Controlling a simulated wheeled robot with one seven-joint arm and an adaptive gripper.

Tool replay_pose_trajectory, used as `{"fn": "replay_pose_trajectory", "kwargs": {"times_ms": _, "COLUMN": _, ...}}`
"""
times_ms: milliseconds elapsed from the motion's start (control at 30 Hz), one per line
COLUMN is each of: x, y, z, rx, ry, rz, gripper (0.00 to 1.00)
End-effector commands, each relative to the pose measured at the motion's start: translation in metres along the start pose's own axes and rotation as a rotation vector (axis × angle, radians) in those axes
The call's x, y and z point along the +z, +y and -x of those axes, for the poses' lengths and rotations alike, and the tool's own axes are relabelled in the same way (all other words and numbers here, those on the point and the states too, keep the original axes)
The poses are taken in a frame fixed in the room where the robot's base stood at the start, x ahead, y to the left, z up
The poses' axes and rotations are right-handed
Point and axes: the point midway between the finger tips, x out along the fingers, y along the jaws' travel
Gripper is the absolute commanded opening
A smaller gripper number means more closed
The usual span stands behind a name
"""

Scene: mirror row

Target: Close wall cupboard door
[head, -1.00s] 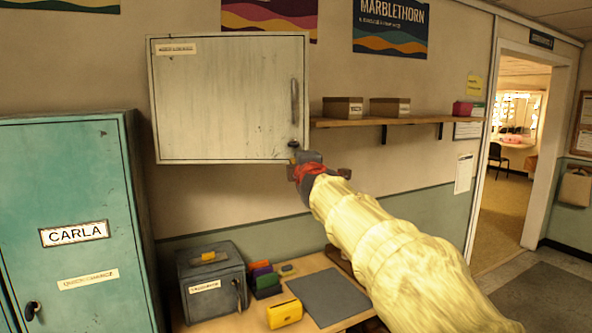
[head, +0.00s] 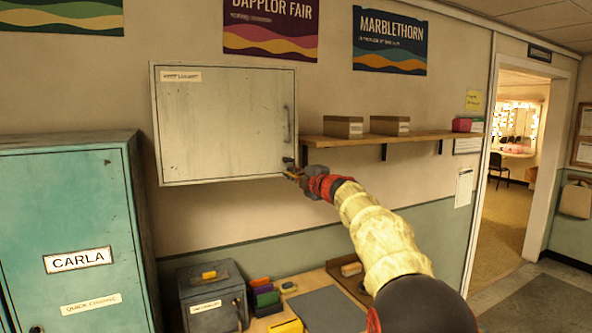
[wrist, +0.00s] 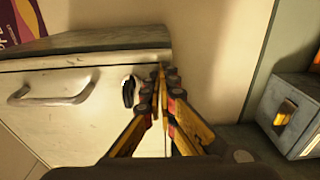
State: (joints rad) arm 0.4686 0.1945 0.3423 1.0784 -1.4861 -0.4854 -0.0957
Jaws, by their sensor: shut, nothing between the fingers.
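The wall cupboard (head: 220,125) hangs on the wall above the desk. Its pale door shows a small label, a vertical handle (head: 287,123) and a dark latch at the lower right. The door looks flush or nearly flush with the box; I cannot tell whether a small gap is left. My gripper (head: 292,174) is shut and empty at the door's lower right corner. In the wrist view the door (wrist: 80,110) lies at the left, and my gripper's fingertips (wrist: 161,75) are right beside the dark latch (wrist: 129,90). Whether they touch the door is unclear.
A wooden shelf (head: 395,138) with boxes is just right of the cupboard. A teal locker (head: 70,220) stands at the left. Below are a desk with a small grey lockbox (head: 212,290) and coloured items. A doorway opens at the right.

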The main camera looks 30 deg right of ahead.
Motion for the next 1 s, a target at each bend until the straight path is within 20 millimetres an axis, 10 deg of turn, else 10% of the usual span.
{"fn": "replay_pose_trajectory", "kwargs": {"times_ms": 1000, "x": 0.005, "y": 0.001, "z": -0.033, "rx": 0.001, "ry": 0.081, "rz": 0.0, "gripper": 0.0}}
